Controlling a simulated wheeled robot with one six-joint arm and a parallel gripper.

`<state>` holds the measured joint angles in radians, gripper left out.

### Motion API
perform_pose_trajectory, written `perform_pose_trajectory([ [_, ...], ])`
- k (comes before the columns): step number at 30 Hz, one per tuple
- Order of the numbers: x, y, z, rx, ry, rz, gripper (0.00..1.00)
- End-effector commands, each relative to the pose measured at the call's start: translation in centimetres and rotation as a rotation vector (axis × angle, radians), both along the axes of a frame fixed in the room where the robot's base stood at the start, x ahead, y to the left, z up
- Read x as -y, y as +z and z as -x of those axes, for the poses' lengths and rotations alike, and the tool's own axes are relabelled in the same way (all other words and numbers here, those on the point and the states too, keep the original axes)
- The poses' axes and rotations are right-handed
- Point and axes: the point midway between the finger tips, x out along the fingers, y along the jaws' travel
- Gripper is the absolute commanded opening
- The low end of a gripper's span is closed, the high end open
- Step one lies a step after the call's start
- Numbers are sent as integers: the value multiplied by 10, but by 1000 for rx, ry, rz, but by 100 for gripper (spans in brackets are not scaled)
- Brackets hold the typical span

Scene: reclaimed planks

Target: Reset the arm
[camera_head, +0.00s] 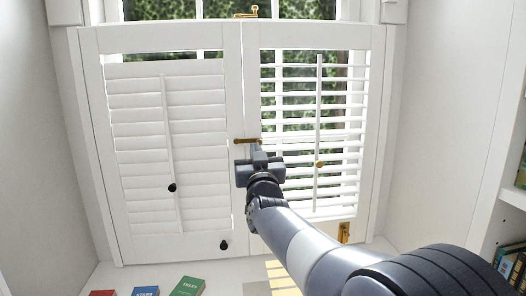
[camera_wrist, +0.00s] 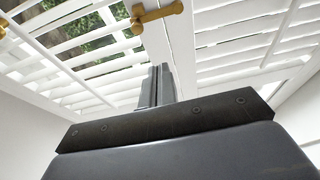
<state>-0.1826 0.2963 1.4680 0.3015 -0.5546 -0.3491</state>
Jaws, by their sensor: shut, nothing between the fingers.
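My arm reaches up from the lower right in the head view, and my gripper (camera_head: 256,148) is in front of the middle of the window shutters. Its fingers are together and empty, just below a brass latch (camera_head: 246,141) where the two shutter panels meet. In the wrist view the closed fingers of my gripper (camera_wrist: 160,72) point up towards the shutters, with the brass latch (camera_wrist: 157,14) beyond the tips. I cannot tell whether the fingertips touch the shutter frame.
The left shutter (camera_head: 90,130) has nearly closed slats and a dark knob (camera_head: 172,188). The right shutter (camera_head: 371,130) has open slats. Red, blue and green books (camera_head: 187,287) lie below at the left. Shelves with books (camera_head: 510,262) stand at the right.

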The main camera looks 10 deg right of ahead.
Motion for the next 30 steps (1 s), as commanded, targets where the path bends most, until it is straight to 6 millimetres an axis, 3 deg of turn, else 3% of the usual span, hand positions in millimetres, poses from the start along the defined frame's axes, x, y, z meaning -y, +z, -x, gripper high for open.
perform_pose_trajectory([
  [11, 1, 4, -10, 0, 0, 1, 0],
  [22, 4, 22, -59, 0, -2, 5, 0],
  [30, -9, 46, -72, 0, 1, 225, 0],
])
